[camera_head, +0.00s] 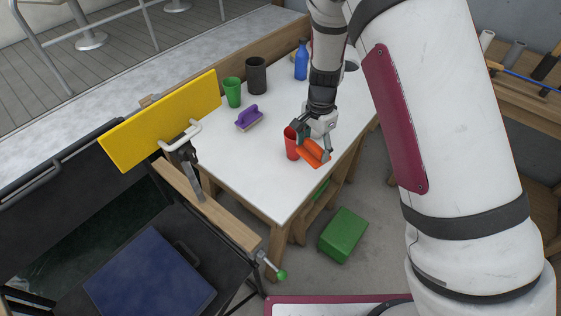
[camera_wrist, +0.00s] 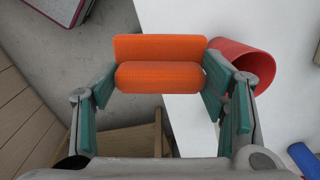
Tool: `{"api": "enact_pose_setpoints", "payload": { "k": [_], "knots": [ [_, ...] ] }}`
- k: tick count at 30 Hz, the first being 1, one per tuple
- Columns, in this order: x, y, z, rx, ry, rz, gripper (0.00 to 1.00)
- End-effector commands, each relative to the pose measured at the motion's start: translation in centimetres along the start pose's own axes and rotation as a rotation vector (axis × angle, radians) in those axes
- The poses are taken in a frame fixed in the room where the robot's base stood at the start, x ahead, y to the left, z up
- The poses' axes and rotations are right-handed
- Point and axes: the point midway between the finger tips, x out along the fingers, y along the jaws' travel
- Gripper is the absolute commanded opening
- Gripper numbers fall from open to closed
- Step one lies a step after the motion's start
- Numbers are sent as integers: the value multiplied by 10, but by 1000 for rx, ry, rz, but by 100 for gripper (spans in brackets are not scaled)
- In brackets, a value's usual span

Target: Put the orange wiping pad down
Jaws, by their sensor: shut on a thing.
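The orange wiping pad (camera_head: 313,153) is in my gripper near the right edge of the white-topped table (camera_head: 270,188). In the wrist view the orange wiping pad (camera_wrist: 160,76) sits between the two teal-padded fingers of my gripper (camera_wrist: 158,90), which is shut on it. My gripper (camera_head: 314,143) also shows in the head view. The pad appears partly over the table edge, with floor below its left part in the wrist view. I cannot tell whether it touches the table.
A red cup (camera_head: 291,144) stands close beside the pad. The near tabletop is clear. A green box (camera_head: 343,234) is on the floor.

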Motion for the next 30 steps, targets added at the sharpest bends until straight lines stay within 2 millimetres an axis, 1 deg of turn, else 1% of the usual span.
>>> {"api": "enact_pose_setpoints", "payload": {
  "k": [1,9,12,15,21,30],
  "knots": [
    [7,-6,10,78,-1,1,40],
    [34,-28,58,566,-1,2,40],
    [42,-34,72,711,-2,2,40],
    [48,-37,82,820,-2,2,40],
    [52,-40,91,919,-2,1,40],
    [52,-40,91,925,-2,2,40]
  ]
}}
